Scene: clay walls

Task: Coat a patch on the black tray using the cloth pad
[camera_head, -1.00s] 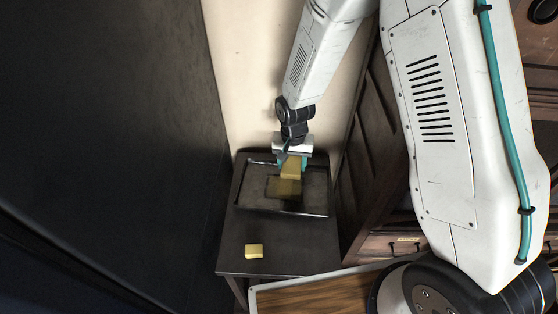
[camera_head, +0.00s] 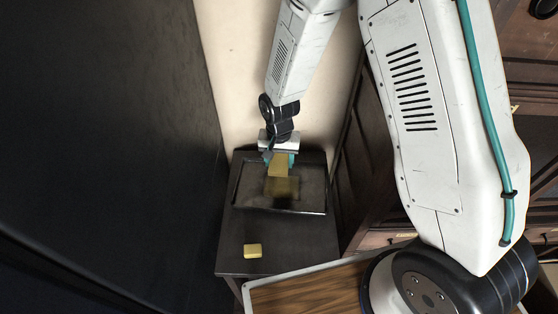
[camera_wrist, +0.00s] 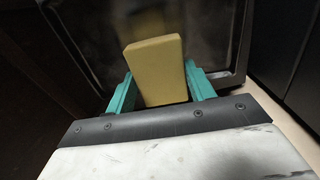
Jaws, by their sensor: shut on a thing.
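My gripper (camera_head: 279,157) is shut on the cloth pad (camera_head: 278,166), a mustard-yellow block, over the back half of the black tray (camera_head: 318,212). In the wrist view the pad (camera_wrist: 158,68) stands out between the teal fingers of my gripper (camera_wrist: 160,88), with the dark tray (camera_wrist: 236,50) beyond it. A dull yellowish patch (camera_head: 282,188) shows on the tray floor just in front of the pad. I cannot tell whether the pad touches the tray.
The tray lies on a dark table (camera_head: 305,240). A small pale-yellow block (camera_head: 252,251) sits near its front left. A dark wall panel stands left, a cream wall behind, and dark wooden cabinets (camera_head: 352,165) close on the right.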

